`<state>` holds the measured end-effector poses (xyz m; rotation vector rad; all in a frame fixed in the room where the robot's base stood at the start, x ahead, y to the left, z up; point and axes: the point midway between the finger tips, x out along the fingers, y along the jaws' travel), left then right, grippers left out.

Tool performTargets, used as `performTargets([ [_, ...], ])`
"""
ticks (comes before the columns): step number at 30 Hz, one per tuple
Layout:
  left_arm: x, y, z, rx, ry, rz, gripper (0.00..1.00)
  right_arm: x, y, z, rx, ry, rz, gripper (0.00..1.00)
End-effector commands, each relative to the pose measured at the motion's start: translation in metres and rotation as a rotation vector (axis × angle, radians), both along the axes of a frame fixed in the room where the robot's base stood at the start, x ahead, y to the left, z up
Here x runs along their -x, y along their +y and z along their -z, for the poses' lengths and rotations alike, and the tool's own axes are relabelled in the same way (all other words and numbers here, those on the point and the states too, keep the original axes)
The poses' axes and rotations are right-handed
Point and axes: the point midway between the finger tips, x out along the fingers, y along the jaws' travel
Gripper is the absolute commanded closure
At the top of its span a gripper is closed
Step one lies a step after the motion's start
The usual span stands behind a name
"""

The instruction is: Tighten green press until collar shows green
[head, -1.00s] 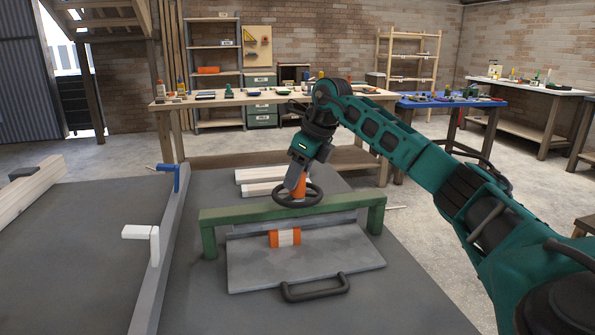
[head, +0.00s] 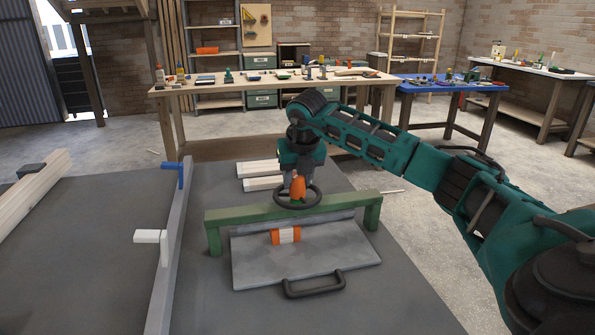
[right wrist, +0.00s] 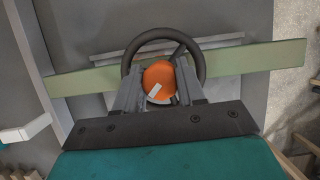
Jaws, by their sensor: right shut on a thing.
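The green press is a green crossbar frame (head: 232,214) on the grey bench, with a black handwheel (head: 318,197) above its bar. An orange hub (head: 298,186) stands up in the middle of the wheel. A small green patch shows just below the hub. My right gripper (head: 291,180) points down from above, shut on the orange hub. In the right wrist view the fingers sit on both sides of the hub (right wrist: 159,80), inside the wheel rim (right wrist: 137,44). My left gripper is not in view.
A grey rail (head: 165,255) with blue (head: 180,172) and white (head: 148,236) levers stands left. Timber strips (head: 262,183) lie behind.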

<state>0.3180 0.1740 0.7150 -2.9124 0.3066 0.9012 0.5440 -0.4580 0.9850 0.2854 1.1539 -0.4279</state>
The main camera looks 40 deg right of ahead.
Motion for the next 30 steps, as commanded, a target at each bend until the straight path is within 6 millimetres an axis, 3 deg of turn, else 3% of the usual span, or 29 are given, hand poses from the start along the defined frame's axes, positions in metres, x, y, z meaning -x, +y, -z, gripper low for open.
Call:
performTargets([
  [12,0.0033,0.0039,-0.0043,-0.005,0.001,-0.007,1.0,-0.0008,-0.0003,-0.0014,-0.001,-0.004,0.173,0.91],
  [28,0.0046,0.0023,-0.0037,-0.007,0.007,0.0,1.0,-0.0007,-0.0007,-0.0013,-0.001,-0.005,0.195,0.91],
  [29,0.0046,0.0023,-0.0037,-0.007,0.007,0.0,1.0,-0.0007,-0.0007,-0.0013,-0.001,-0.004,0.195,0.58],
  [30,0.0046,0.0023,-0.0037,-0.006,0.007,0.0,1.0,-0.0007,-0.0007,-0.0013,-0.001,-0.004,0.195,0.54],
])
